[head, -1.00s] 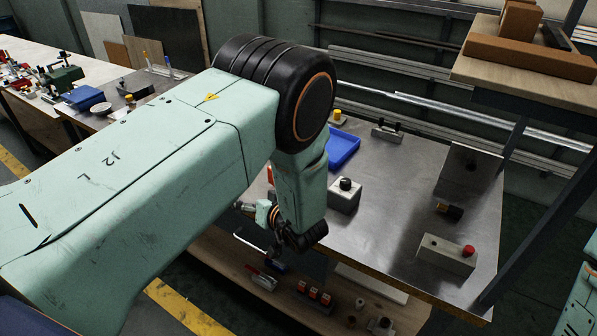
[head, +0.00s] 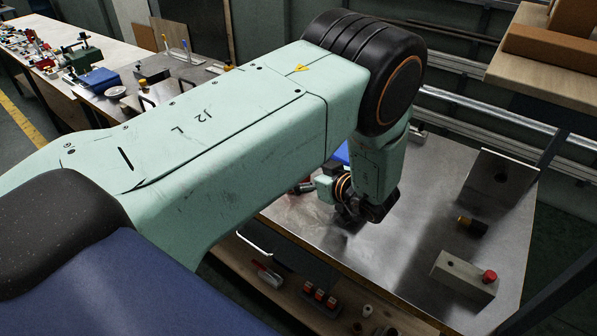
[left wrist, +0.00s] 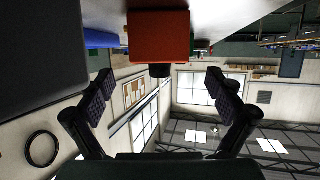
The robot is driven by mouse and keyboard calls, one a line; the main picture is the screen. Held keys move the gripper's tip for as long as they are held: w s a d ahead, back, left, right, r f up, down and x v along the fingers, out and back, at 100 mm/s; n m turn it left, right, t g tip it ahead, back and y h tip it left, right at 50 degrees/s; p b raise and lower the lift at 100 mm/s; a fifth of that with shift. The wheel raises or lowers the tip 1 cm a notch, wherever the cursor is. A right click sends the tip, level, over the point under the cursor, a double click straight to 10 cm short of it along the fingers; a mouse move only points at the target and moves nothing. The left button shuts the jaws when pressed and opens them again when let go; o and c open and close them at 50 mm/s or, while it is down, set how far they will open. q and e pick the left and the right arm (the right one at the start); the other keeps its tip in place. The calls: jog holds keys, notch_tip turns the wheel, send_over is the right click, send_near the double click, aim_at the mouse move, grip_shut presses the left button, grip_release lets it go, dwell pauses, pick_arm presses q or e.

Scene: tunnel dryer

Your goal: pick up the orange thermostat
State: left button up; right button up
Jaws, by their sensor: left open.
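The orange thermostat (left wrist: 160,38) shows in the left wrist view as an orange-red box with a black knob-like end, at the top middle, beyond the fingertips. My left gripper (left wrist: 160,84) is open, with a finger on each side and nothing between the pads. The box lies in line with the gap, apart from both fingers. In the head view my left gripper (head: 304,186) is small and partly hidden at the bench's left side. I cannot make out the thermostat there; my arm covers that part of the bench. My right gripper is not in view.
On the metal bench (head: 420,225) stand a grey box with a red button (head: 465,276), a black-and-yellow cylinder (head: 472,225) and a grey metal block (head: 498,190). A blue tray (head: 342,153) is partly hidden. A lower shelf (head: 245,262) holds small parts. The bench's middle is clear.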

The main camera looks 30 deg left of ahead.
pick_arm(q)
jog(key=x, duration=0.6)
jog(key=shift+a, duration=0.25)
jog(key=shift+w, duration=0.1)
jog(key=shift+d, duration=0.1)
jog(key=c, duration=1.4)
